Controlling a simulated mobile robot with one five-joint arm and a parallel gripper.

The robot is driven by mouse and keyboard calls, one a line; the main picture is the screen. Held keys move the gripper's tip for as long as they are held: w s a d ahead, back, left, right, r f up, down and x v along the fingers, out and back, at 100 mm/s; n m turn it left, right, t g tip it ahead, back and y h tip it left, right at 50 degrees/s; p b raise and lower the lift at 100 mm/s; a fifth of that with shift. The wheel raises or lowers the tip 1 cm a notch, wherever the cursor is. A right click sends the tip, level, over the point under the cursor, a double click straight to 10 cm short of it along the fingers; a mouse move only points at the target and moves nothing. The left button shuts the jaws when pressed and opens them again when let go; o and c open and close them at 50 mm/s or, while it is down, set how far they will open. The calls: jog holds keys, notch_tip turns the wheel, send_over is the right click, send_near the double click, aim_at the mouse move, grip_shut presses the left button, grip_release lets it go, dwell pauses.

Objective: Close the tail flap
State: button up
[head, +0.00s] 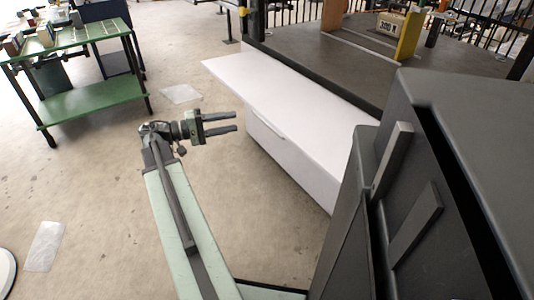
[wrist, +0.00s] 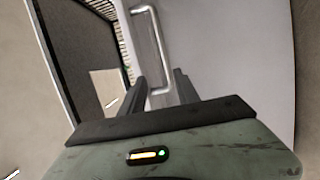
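The tail flap seems to be the white panel (head: 290,95) along the edge of the dark platform; its top face lies about level. A handle (head: 266,127) runs along the white face below its near edge. My gripper (head: 236,122) is open and empty, with its fingers pointing right toward that face, just left of the handle. In the wrist view the silver bar handle (wrist: 155,40) stands out from the pale panel (wrist: 225,50). Its near end shows between the two fingers of my gripper (wrist: 160,82). I cannot tell whether they touch it.
A dark platform (head: 350,55) with a yellow post (head: 409,36) lies behind the white panel. A dark grey cabinet-like body (head: 450,190) fills the right foreground. A green table (head: 75,38) stands at the back left. The floor between is open, with a flat clear sheet (head: 180,94).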

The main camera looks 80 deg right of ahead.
jog(key=s+d, duration=0.1)
jog(key=s, duration=0.3)
jog(key=s+d+m+g+b, duration=0.1)
jog(key=s, duration=0.3)
jog(key=s+d+f+g+y, duration=0.1)
jog(key=s+d, duration=0.1)
jog(key=s, duration=0.1)
jog(key=shift+s+m+b, duration=0.35)
jog(key=shift+s+m, duration=0.05)
jog(key=shift+a+f, duration=0.1)
grip_shut()
dwell(0.7)
